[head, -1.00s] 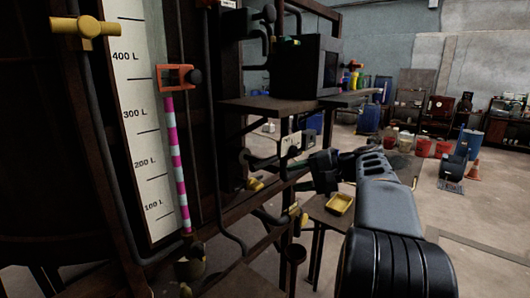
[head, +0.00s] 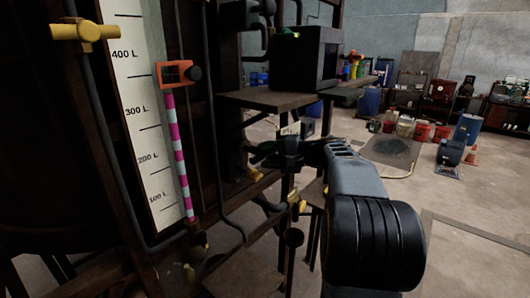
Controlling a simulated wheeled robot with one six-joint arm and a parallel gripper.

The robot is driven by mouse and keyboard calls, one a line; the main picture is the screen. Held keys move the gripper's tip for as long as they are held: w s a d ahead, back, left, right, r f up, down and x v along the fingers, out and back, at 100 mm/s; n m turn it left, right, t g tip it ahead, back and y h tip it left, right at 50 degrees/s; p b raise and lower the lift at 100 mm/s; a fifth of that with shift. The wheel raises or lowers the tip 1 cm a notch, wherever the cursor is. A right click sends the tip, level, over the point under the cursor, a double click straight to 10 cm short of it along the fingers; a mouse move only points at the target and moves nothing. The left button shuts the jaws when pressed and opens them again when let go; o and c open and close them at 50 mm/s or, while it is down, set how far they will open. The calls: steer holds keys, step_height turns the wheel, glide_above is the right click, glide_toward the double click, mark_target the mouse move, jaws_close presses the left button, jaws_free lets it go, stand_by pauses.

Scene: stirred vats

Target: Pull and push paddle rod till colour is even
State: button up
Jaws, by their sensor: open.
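The dark vat (head: 40,170) fills the left of the head view, and its inside and the colour of its contents are hidden. A white scale panel (head: 155,150) marked in litres stands on its side. A pink and white striped column (head: 179,155) runs along the panel below an orange bracket (head: 176,74) with a dark knob. My gripper (head: 252,155) is at mid-picture, pointing left toward the frame beside the vat, open with nothing seen between its fingers. I cannot make out the paddle rod for certain; my gripper and the dark frame cover that area.
A shelf (head: 267,101) with a dark box (head: 306,58) stands just above my gripper. Dark pipes, frame posts and a yellow valve handle (head: 86,32) crowd the left. Red buckets (head: 422,132), blue drums and an orange cone (head: 470,157) stand farther back; the right floor is open.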

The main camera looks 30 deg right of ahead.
steer(key=shift+w+a+f, duration=0.1)
steer(key=shift+w+a, duration=0.25)
steer(key=shift+a, duration=0.05)
steer(key=shift+c, duration=0.3)
jaws_close()
